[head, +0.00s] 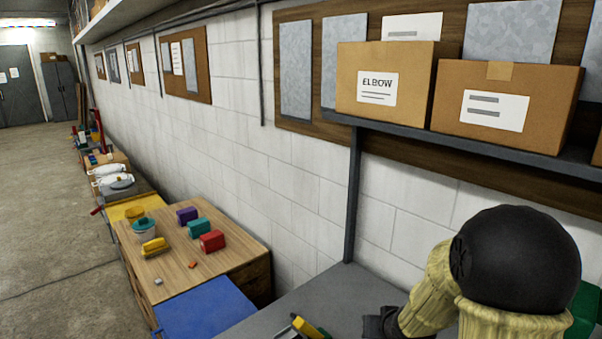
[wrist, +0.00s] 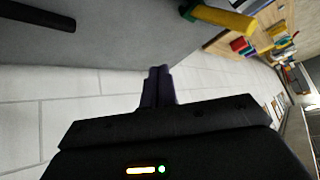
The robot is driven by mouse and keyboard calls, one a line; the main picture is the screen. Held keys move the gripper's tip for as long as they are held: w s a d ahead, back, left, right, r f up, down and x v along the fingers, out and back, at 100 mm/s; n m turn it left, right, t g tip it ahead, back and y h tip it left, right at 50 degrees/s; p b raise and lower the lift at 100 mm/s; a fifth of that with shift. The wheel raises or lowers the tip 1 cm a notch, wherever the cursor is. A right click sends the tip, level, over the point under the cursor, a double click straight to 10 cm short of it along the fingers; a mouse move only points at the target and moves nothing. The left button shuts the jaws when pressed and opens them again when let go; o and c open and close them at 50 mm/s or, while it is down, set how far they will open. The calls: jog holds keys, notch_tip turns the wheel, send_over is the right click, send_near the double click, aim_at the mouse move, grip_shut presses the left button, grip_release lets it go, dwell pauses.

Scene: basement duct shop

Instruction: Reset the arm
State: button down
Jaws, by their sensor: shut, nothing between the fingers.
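My arm (head: 430,290) is bent at the lower right of the head view, with its black joint and pale yellow sleeves in front of the wall and the grey bench (head: 290,305). In the wrist view my gripper (wrist: 158,72) shows its two dark fingers together, with nothing between them. The fingers point toward the grey bench surface (wrist: 125,45) and are apart from the things on it. In the head view the fingers cannot be made out; only a dark part of the wrist shows at the lower edge.
A yellow-handled tool (head: 308,327) lies on the grey bench and shows in the wrist view (wrist: 222,18). A dark bar (wrist: 38,15) lies there too. A shelf (head: 400,130) with cardboard boxes (head: 385,80) overhangs the bench. A wooden table (head: 180,260) holds several coloured items. Floor at left is clear.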

jog(key=s+a+r+g, duration=0.1)
jog(key=s+g, duration=0.1)
jog(key=s, duration=0.6)
jog(key=s+a+r+g+h, duration=0.1)
jog(key=s+a+g, duration=0.1)
jog(key=s, duration=0.7)
jog(key=shift+s+r+n+g, duration=0.2)
jog(key=shift+n+g, duration=0.2)
jog(key=shift+g, duration=0.2)
